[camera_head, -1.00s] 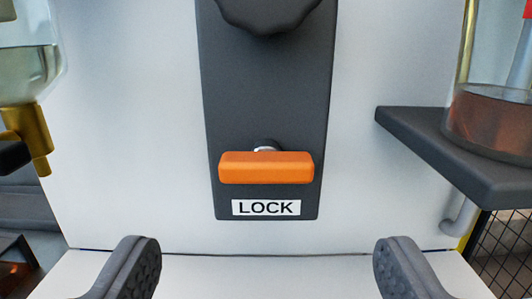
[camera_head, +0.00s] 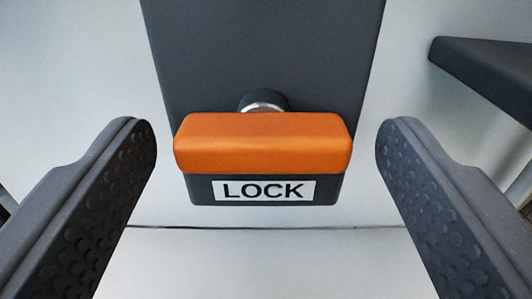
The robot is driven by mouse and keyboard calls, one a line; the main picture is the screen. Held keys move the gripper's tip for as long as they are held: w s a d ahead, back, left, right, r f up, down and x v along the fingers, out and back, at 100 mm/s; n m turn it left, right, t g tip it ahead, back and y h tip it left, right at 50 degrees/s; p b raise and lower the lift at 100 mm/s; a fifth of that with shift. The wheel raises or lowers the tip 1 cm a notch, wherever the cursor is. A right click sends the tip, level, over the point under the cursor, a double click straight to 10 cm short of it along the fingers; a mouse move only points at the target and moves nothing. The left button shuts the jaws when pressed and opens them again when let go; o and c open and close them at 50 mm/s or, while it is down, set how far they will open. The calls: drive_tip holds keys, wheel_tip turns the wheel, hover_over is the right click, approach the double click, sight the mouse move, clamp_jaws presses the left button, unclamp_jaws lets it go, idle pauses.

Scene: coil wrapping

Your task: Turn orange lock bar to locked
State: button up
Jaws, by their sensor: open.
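The orange lock bar (camera_head: 263,143) lies horizontally on a metal shaft in front of a dark grey panel (camera_head: 262,50). A white LOCK label (camera_head: 265,190) sits just below the bar on the same panel. My gripper (camera_head: 266,140) is open, with one dark textured finger to the left of the bar and one to the right. There is a gap between each fingertip and the bar's ends, and nothing is held.
A dark shelf (camera_head: 490,85) juts out at the upper right, beyond the right finger. A white wall stands behind the panel, and a bare white surface (camera_head: 265,262) lies below it.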

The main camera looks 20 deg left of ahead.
drive_tip(key=c, duration=1)
drive_tip(key=shift+d, duration=0.1)
